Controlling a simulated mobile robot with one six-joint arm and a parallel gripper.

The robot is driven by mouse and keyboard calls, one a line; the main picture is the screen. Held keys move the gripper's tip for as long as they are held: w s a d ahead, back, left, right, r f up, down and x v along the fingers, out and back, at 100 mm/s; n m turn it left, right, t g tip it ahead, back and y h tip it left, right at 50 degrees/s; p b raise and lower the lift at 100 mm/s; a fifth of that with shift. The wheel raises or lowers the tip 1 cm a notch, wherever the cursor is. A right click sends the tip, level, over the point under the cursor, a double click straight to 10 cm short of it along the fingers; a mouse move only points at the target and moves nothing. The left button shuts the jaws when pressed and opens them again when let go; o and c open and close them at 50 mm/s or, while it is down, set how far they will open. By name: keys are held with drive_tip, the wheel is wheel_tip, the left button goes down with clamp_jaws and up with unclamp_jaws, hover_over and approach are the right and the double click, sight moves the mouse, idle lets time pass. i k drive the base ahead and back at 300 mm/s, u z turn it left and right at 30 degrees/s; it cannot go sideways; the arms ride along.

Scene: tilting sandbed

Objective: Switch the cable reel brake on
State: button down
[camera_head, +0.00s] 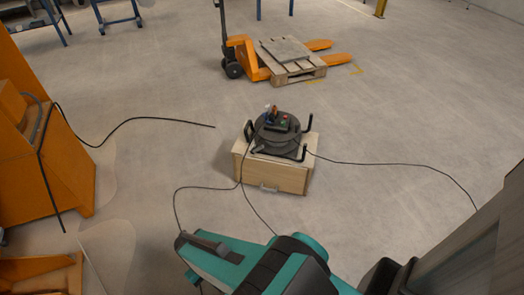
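The cable reel (276,138) is a dark round drum with black bars around it, lying flat on top of a pale wooden box (272,176) in the middle of the view. On top of the reel are small red, green, orange and blue parts (281,118). They are too small to tell which is the brake or how it is set. My teal and black arm reaches in at the bottom, nearer the camera than the box and apart from it. I see no gripper fingers.
Black cables lie on the floor left (130,122) and right (400,165) of the box. An orange pallet jack (240,58) with a wooden pallet (292,68) stands behind. An orange machine (65,165) stands at the left. Grey floor around the box is mostly open.

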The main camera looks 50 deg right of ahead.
sight(258, 149)
drive_tip(key=k, duration=0.9)
drive_tip(key=u, duration=0.4)
drive_tip(key=i, duration=1.95)
drive_tip(key=z, duration=0.3)
